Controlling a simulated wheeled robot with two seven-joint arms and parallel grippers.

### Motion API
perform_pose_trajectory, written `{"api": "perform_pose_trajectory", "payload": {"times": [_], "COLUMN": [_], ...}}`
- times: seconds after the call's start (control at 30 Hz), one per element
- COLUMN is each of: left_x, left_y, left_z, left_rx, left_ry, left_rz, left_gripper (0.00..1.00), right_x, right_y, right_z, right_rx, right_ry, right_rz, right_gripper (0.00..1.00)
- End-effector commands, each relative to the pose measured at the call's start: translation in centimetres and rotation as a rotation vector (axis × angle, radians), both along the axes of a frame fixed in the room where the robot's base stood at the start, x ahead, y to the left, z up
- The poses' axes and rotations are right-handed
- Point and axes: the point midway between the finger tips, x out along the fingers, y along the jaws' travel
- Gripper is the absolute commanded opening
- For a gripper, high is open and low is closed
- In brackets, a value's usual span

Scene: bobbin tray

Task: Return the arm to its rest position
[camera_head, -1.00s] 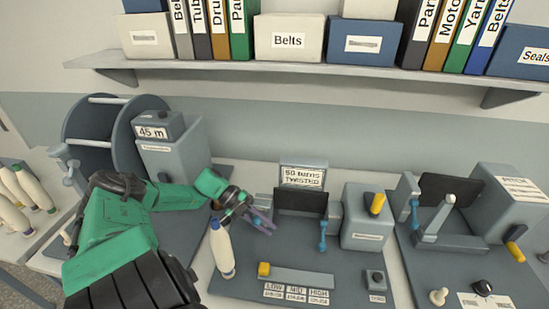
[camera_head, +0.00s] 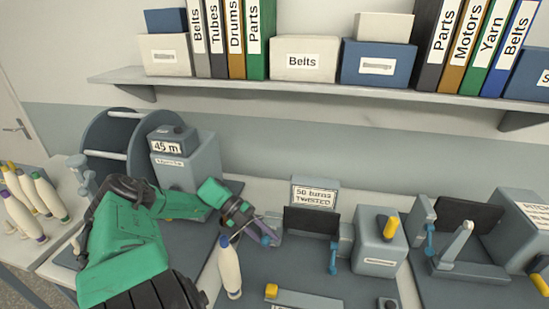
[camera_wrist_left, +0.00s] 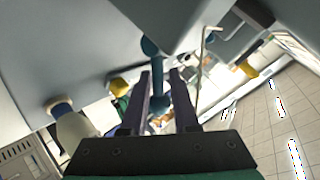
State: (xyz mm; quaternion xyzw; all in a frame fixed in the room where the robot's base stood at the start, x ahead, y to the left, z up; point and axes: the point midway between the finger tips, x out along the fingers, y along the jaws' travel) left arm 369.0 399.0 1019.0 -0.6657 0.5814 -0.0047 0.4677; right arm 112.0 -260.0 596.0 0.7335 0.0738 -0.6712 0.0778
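My left arm comes in from the left in the head view. My left gripper (camera_head: 270,237) hangs at the left front of the twisting station, just right of the top of a cream bobbin (camera_head: 230,270) that stands upright on the station's mat. In the left wrist view my two dark fingers (camera_wrist_left: 160,73) are apart. A blue lever (camera_wrist_left: 158,75) shows between them, and I cannot tell how far beyond them it is. No held object can be made out. My right gripper is in neither view.
The twisting station's sign (camera_head: 315,196), blue lever (camera_head: 333,258) and yellow-knobbed box (camera_head: 380,245) are right of the gripper. A grey 45 m counter box (camera_head: 187,163) and reel (camera_head: 115,140) stand behind the arm. A shelf (camera_head: 300,90) runs above.

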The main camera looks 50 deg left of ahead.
Motion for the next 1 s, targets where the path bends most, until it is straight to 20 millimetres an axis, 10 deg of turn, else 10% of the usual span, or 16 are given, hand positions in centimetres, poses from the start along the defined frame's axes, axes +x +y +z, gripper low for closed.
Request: {"api": "perform_pose_trajectory", "payload": {"times": [0.23, 0.83, 1.0], "left_x": [-1.4, -1.5, -3.9], "left_y": [3.4, 3.5, 5.5], "left_z": [2.2, 2.4, 1.2], "left_rx": [0.001, 0.0, 0.029], "left_ry": [0.001, 0.004, 0.248], "left_rz": [0.001, 0.003, 0.122], "left_gripper": [0.28, 0.28, 0.28], "right_x": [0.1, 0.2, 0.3], "right_y": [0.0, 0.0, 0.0], "right_z": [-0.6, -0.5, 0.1], "right_rx": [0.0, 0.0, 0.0], "right_ry": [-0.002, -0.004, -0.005], "right_rz": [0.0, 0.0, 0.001], "right_gripper": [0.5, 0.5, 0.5]}}
